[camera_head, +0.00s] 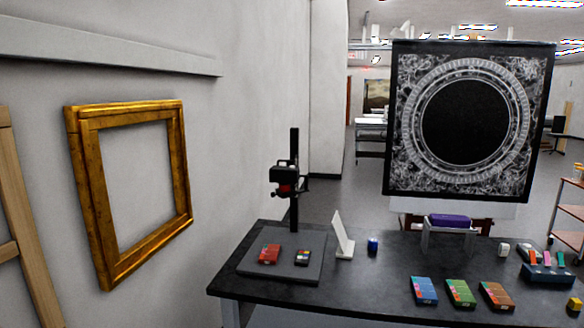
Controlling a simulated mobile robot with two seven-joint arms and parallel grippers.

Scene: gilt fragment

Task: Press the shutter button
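A black camera (285,178) is mounted on an upright black column (294,215) of a copy stand at the left end of the dark table. It has a red part low on its front, and a dark grip or knob sticks out on its right. The shutter button is too small to make out. Neither of my grippers is in view.
The dark table (345,284) also bears a white angled card (342,237), a small blue item (373,245), a purple block (451,221) on a white stand and several coloured boxes. A large black ornate panel (470,120) stands behind. A gilt frame (130,190) hangs left.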

